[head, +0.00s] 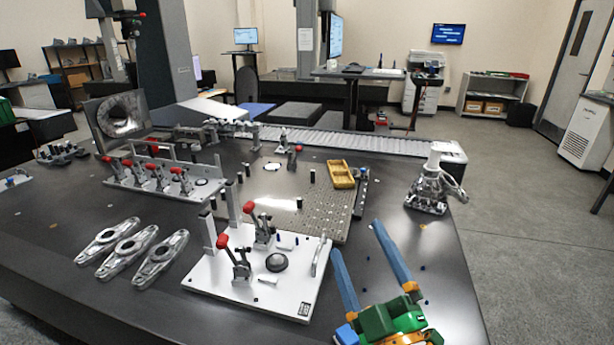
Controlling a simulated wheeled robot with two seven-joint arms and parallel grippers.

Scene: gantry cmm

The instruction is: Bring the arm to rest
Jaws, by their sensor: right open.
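My right gripper (368,262) shows at the lower right in the head view. It has two long blue fingers on a green and orange body. The fingers are spread apart with nothing between them. It is over the right front part of the dark table (420,262), to the right of a white fixture plate (255,275). My left gripper is not in view.
The white plate carries red-handled clamps (238,258). Three metal link parts (160,259) lie left of it. A perforated plate (300,205) with a yellow tray (341,174) is behind. A metal casting (434,188) stands at the right edge. A clamp rack (165,180) stands back left.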

